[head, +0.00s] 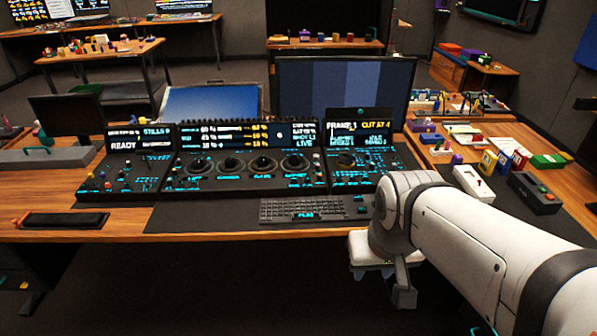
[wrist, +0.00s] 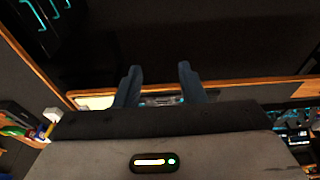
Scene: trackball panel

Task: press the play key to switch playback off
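A small dark plate with glowing cyan lettering (head: 306,215), which seems to read PLAY, lies at the front edge of the keyboard (head: 290,207) in the head view. Whether it is the play key itself is too small to tell. The trackball panel (head: 215,178) stands behind the keyboard, with a row of dark trackballs and lit cyan labels. My gripper (head: 373,272) hangs right of the lettering and nearer the camera, apart from it, by the desk's front edge. In the wrist view its two blue-grey fingers (wrist: 158,82) stand apart with nothing held between them.
Lit displays (head: 250,134) rise behind the panel, and a large monitor (head: 345,85) stands further back. A dark box with buttons (head: 534,193) and a light one (head: 473,183) sit on the desk at right. A dark tray (head: 62,220) lies at the left front.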

